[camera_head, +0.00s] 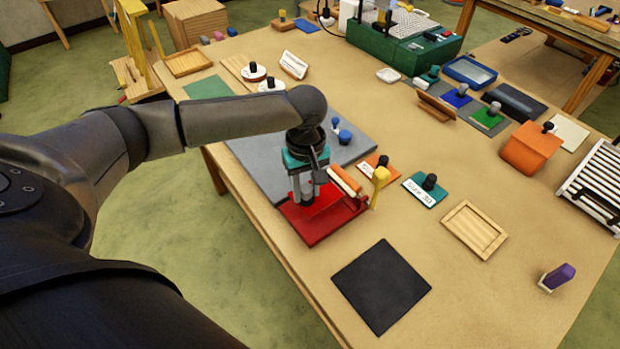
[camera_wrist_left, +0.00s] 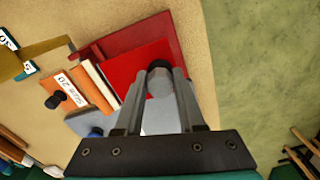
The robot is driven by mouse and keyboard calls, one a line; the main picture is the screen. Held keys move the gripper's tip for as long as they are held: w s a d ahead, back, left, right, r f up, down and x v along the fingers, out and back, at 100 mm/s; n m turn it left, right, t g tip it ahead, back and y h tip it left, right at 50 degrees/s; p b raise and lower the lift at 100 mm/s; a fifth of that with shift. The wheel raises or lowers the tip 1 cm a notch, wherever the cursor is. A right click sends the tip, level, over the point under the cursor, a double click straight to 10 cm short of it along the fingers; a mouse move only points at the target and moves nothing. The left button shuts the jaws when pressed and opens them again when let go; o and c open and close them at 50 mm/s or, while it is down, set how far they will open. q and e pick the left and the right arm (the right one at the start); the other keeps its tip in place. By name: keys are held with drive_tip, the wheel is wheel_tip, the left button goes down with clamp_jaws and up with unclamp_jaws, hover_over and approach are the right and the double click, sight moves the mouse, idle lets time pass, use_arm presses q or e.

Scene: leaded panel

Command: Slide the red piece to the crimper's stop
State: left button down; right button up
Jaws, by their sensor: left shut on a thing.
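The red piece (camera_wrist_left: 140,65) is a flat bright red sheet lying on the crimper's darker red base (camera_wrist_left: 92,50); it also shows in the head view (camera_head: 322,203). A grey, dark-topped knob stands at the piece's edge nearest my wrist. My left gripper (camera_wrist_left: 160,88) points down and is shut on that knob, with one finger on each side. The crimper has an orange bar (camera_head: 345,180) along one side of its base and a yellow-handled lever (camera_head: 380,176). I cannot make out the stop clearly. My right gripper is not in view.
A grey mat (camera_head: 258,165) lies behind the crimper. An orange label block (camera_head: 382,163) and a teal one (camera_head: 425,190) stand close to the lever. A black mat (camera_head: 382,287) and wooden tray (camera_head: 474,230) lie nearer, with bare tabletop around them. The table's edge runs close along the crimper's left.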

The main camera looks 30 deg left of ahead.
sight(307, 201)
use_arm(q)
drive_tip(key=shift+s, duration=0.1)
drive_tip(key=shift+r+p, duration=0.1)
drive_tip(key=shift+p, duration=0.3)
drive_tip(key=shift+f+b, duration=0.3)
drive_tip(key=shift+f, duration=2.45)
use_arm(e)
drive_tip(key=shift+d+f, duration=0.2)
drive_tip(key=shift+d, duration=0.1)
use_arm(q)
drive_tip(key=shift+f, duration=0.3)
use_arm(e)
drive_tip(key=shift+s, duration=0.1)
use_arm(q)
drive_tip(key=shift+w+d+b, duration=0.35)
drive_tip(key=shift+w, duration=0.5)
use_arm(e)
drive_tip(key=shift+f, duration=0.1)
use_arm(q)
drive_tip(key=shift+c, duration=2.2)
unclamp_jaws()
